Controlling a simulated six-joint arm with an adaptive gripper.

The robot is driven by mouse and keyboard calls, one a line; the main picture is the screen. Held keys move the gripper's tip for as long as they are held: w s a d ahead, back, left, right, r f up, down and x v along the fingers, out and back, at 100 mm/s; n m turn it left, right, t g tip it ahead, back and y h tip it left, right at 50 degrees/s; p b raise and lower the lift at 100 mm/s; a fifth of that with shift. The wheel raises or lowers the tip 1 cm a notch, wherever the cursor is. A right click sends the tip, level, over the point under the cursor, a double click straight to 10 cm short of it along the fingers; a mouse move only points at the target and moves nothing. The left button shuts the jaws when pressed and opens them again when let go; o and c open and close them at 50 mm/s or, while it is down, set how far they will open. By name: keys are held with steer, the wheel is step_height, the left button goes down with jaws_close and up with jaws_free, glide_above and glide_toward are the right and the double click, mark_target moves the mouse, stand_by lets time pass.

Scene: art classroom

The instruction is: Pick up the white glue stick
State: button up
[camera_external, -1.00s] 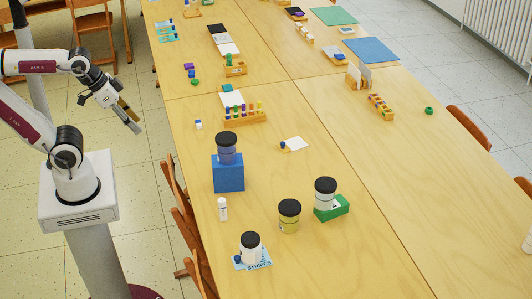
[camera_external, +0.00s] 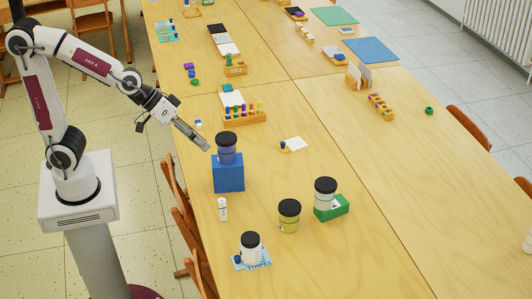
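The white glue stick (camera_external: 222,209) stands upright near the left edge of the table, in front of the blue block. My gripper (camera_external: 207,147) is above the table's left edge, just left of the dark-lidded purple jar. It is up and behind the glue stick in the picture, apart from it. The fingers look close together, but the view is too small to tell whether they are open or shut. I see nothing held in them.
A purple jar (camera_external: 226,149) stands on the blue block (camera_external: 228,173). A yellow jar (camera_external: 289,217), a white jar on a green block (camera_external: 331,208) and another white jar (camera_external: 250,247) stand to the right and front. A rack of colored pieces (camera_external: 244,119) is behind. Chairs (camera_external: 183,213) border the left edge.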

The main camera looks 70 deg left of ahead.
steer(key=w+d+f+n+t, duration=0.1)
steer(key=w+d+f+n, duration=0.1)
steer(key=w+d+f, duration=0.5)
steer(key=n+t+y, duration=0.3)
steer(key=t+y, duration=0.2)
steer(key=y, duration=0.8)
glide_toward(220, 204)
steer(key=w, duration=0.3)
steer(key=w+a, duration=0.1)
steer(key=shift+w+f, duration=0.35)
steer(key=shift+s+a+t+y, duration=0.15)
steer(key=shift+s+a+t, duration=0.05)
steer(key=shift+s, duration=0.25)
steer(key=shift+s+a+t+y, duration=0.15)
steer(key=shift+s+a+t, duration=0.05)
steer(key=shift+s, duration=0.3)
steer(key=shift+w+a, duration=0.1)
steer(key=shift+x, duration=1.2)
